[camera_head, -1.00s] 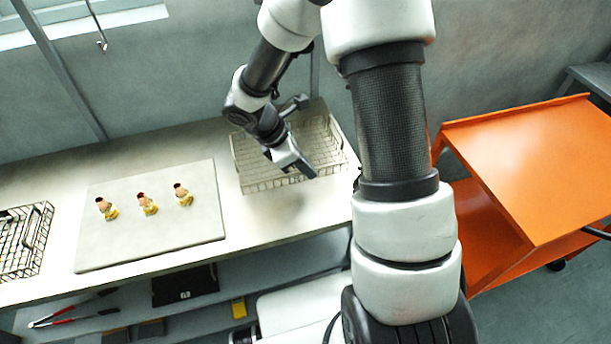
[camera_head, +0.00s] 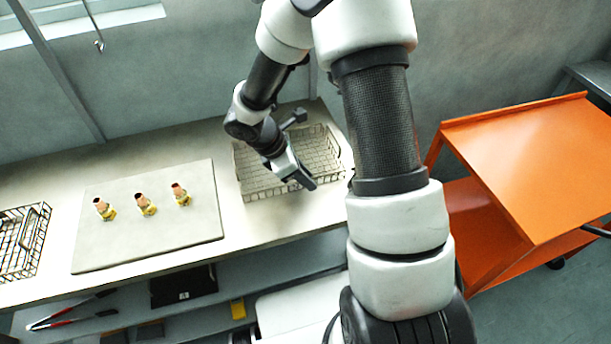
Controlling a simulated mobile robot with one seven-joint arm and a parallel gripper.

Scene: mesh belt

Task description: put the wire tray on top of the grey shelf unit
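A pale wire tray (camera_head: 262,190) is at the right end of the bench, against or over its top; I cannot tell if it is lifted. My gripper (camera_head: 303,178) points down at the tray's front wall, right of its middle, and overlaps it in view. The fingers are small and partly hidden, so I cannot see whether they close on the wire. A darker wire tray (camera_head: 38,243) stands at the bench's left end. A grey piece of furniture (camera_head: 592,82) is cut off at the right edge; I cannot tell if it is the shelf unit.
The bench (camera_head: 285,222) carries a grey board (camera_head: 150,235) with three brass-and-copper fittings (camera_head: 146,204). Shelves below hold red-handled pliers (camera_head: 65,321) and a black case (camera_head: 184,286). An orange cart (camera_head: 530,165) stands right of my arm, its top clear.

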